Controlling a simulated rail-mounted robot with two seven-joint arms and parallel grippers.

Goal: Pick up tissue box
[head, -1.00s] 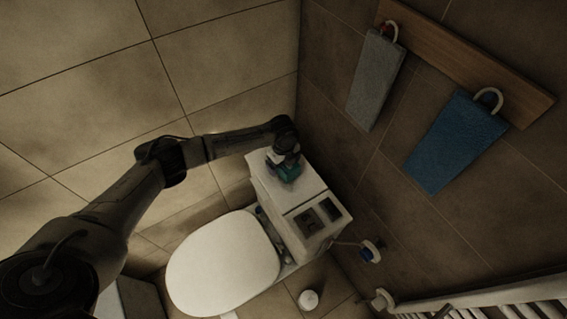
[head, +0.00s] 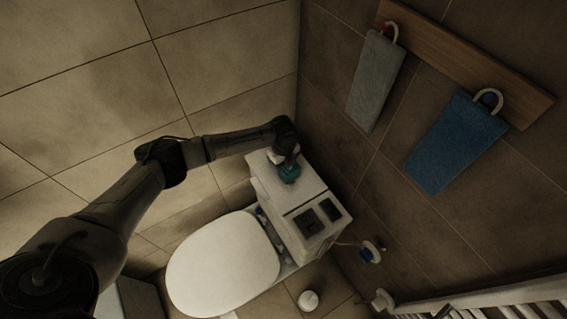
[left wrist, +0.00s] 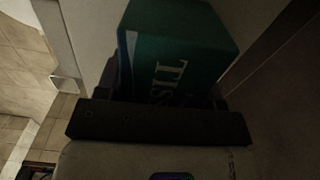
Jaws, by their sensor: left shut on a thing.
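The tissue box (head: 290,174) is a small teal-green box over the top of the white toilet cistern. In the left wrist view the tissue box (left wrist: 180,50) fills the upper middle, with pale lettering on its side. My left gripper (head: 286,164) reaches in from the left and is shut on the box. In the left wrist view my gripper's dark body (left wrist: 160,122) lies across the front of the box, and the fingers are mostly hidden. I cannot tell whether the box touches the cistern. My right gripper is not in view.
The white cistern (head: 292,190) stands in the wall corner, with dark panels on its right part. The closed toilet lid (head: 222,264) is in front. A grey towel (head: 375,82) and a blue towel (head: 455,142) hang on the right wall. A white rack (head: 490,300) is at lower right.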

